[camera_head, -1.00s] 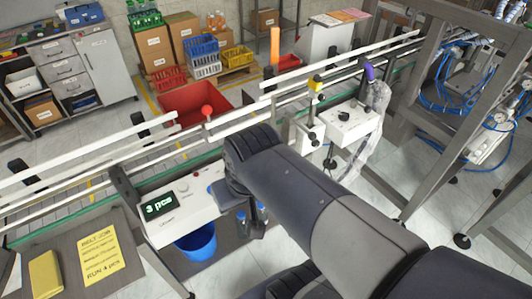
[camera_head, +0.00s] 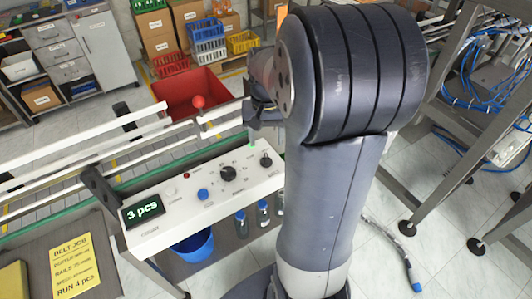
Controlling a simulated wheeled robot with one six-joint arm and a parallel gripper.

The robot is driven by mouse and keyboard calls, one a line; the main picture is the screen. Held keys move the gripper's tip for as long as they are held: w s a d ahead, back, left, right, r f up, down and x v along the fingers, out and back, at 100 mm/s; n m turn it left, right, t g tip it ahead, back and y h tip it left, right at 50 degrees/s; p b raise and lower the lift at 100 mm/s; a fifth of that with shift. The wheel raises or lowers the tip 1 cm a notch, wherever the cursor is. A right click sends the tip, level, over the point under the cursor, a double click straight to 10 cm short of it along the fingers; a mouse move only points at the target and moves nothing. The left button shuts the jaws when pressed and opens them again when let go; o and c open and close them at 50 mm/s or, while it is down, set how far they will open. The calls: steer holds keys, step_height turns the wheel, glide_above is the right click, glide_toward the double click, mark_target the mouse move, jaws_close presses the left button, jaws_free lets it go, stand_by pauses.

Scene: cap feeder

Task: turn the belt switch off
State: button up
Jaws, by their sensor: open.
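The white control panel (camera_head: 165,222) stands at the front of the belt line. Its display (camera_head: 143,210) reads "3 pcs". It carries a blue knob (camera_head: 203,194), a large black dial (camera_head: 228,173) and a smaller black knob (camera_head: 266,161) near its right end. A small red lamp (camera_head: 186,175) and a green lamp (camera_head: 252,143) also show. The labels are too small to tell which control is the belt switch. My gripper (camera_head: 257,113) is open, above and behind the panel's right end, partly hidden by my arm. It looks apart from the knobs.
White guide rails (camera_head: 80,146) run along the belt. A red ball-topped lever (camera_head: 198,102) and a red bin (camera_head: 178,92) are behind. A yellow "BELT JOB" sheet (camera_head: 85,268) reads "RUN 4 pcs". A blue bucket (camera_head: 193,246) is below. My arm hides the line to the right.

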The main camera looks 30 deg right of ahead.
mark_target(266, 159)
step_height(266, 159, down, 8)
steer(key=shift+r, duration=0.25)
steer(key=shift+c, duration=0.3)
steer(key=c, duration=0.9)
